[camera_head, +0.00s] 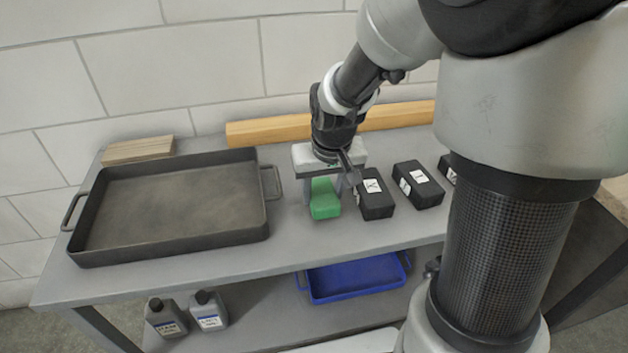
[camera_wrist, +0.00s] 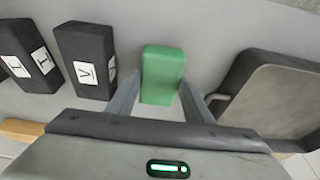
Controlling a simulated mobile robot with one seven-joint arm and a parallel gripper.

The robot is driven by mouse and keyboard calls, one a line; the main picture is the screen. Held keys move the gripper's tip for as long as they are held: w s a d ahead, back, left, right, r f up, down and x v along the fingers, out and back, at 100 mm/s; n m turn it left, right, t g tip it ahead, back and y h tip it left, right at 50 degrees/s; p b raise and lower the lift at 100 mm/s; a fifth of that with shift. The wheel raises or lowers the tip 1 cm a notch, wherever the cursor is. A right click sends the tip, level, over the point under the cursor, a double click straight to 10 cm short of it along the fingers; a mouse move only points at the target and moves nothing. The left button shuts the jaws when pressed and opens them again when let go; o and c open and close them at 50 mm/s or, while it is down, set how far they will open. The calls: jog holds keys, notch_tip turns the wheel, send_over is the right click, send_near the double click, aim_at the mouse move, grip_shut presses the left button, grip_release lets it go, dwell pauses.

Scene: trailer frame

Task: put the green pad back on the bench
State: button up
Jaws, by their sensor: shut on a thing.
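The green pad (camera_head: 324,200) is a small block at the bench's middle, between the dark tray and the black blocks. My gripper (camera_head: 326,195) points down over it and is shut on it. In the wrist view the green pad (camera_wrist: 162,74) sits between the two fingers of my gripper (camera_wrist: 160,98). The pad is on or just above the grey bench (camera_head: 290,240); I cannot tell whether it touches. Its far end is hidden by my gripper in the head view.
A dark tray (camera_head: 175,248) with handles stands left of the pad. Black labelled blocks (camera_head: 376,205) stand close on its right. A wooden beam (camera_head: 270,131) lies along the wall. A blue tray (camera_head: 355,280) and bottles (camera_head: 208,310) are on the lower shelf. The bench front is clear.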

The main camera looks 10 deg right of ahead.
jog(key=shift+f, duration=0.8)
jog(key=shift+f, duration=0.2)
jog(key=o, duration=1)
jog(key=shift+r, duration=0.1)
jog(key=p+v, duration=0.4)
jog(key=v, duration=0.8)
jog(key=s+r, duration=0.3)
jog(key=s, duration=0.1)
jog(key=s+r+t, duration=0.1)
jog(key=s+r, duration=0.2)
jog(key=s, duration=0.2)
jog(key=s+r+t, duration=0.1)
jog(key=s+r, duration=0.2)
jog(key=s, duration=0.2)
jog(key=shift+s, duration=0.25)
